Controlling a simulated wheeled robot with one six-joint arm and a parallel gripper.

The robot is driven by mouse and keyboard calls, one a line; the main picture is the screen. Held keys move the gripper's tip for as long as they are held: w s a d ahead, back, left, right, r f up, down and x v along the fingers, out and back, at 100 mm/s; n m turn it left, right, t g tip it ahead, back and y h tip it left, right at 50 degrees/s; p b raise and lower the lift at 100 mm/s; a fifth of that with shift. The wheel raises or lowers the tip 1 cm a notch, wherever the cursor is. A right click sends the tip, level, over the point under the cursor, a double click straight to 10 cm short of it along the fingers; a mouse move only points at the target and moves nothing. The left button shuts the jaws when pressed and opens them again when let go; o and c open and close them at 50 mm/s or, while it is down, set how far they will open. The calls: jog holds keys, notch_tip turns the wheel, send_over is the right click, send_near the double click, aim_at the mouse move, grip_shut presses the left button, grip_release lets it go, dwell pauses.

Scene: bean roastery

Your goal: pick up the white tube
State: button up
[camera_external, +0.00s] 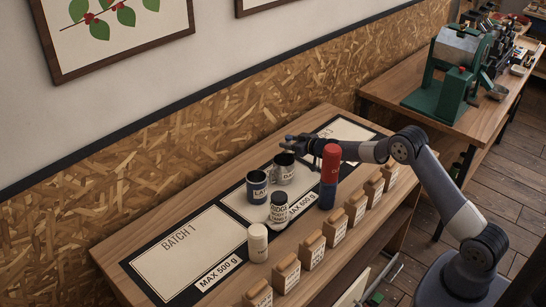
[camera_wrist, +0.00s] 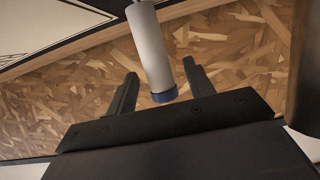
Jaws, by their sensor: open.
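In the wrist view a plain white or pale grey tube (camera_wrist: 151,45) with a blue end (camera_wrist: 165,96) runs down from the top edge, tilted slightly in the picture. Its blue end shows between the two fingers of my gripper (camera_wrist: 158,80), with gaps on both sides. My gripper is open and holds nothing. In the external view my gripper (camera_external: 297,141) is above the back part of the table, near the wall side. I cannot clearly make out the blue-ended tube there.
A red and blue cylinder (camera_external: 330,172) stands just in front of my wrist. Small wooden boxes (camera_external: 313,251) line the front edge. The OSB wall (camera_external: 130,195) is behind.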

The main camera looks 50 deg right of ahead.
jog(key=shift+w+f, duration=0.2)
jog(key=shift+w, duration=0.35)
jog(key=shift+c, duration=0.4)
jog(key=c, duration=1)
jog(key=shift+o, duration=0.2)
jog(key=shift+r, duration=0.1)
